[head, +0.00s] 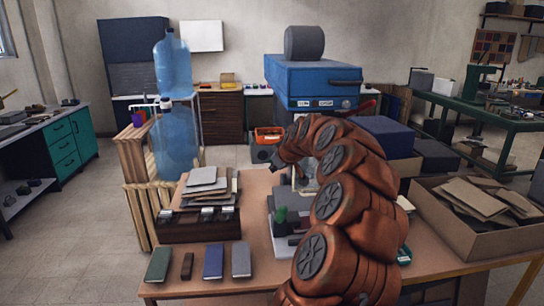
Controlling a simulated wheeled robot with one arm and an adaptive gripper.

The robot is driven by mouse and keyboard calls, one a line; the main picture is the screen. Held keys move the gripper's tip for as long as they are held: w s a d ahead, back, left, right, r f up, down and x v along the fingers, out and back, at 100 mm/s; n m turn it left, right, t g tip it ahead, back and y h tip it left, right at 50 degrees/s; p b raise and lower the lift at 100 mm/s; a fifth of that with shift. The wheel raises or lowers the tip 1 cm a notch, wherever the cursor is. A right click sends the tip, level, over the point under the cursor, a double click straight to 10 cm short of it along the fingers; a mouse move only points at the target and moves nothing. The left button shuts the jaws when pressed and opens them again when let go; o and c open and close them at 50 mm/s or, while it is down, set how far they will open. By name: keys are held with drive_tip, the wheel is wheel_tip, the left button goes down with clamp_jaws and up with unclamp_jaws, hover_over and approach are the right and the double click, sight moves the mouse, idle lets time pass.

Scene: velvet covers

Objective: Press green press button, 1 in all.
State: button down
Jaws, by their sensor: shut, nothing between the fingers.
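A small green piece (281,214), which looks like the green press button, stands on a grey device (284,246) in the middle of the table. My arm covers the device's right side, so its full shape is hidden. My gripper (277,164) shows only as a small dark part at the end of my orange arm. It is shut and empty, above and behind the green piece in the picture, and apart from it.
The wooden table (205,287) holds a stack of grey sheets (206,184), a dark tray (200,230) and several small books (213,262) on the left. An open cardboard box (470,240) with brown sheets stands right. Blue water bottles (175,140) stand behind left.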

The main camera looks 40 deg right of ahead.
drive_tip(key=shift+w+d+f, duration=0.1)
drive_tip(key=shift+w+d, duration=0.55)
drive_tip(key=shift+w, duration=0.15)
drive_tip(key=shift+w, duration=0.15)
idle(1.0)
drive_tip(key=shift+w+d, duration=0.2)
drive_tip(key=shift+d, duration=0.05)
drive_tip(key=shift+w+d, duration=0.35)
drive_tip(key=shift+w, duration=0.1)
idle(1.0)
drive_tip(key=shift+s+a+b, duration=0.1)
drive_tip(key=shift+s+b, duration=0.05)
drive_tip(key=shift+b, duration=0.2)
drive_tip(key=shift+s+a+b, duration=0.5)
drive_tip(key=shift+s+b, duration=0.15)
drive_tip(key=shift+b, duration=0.05)
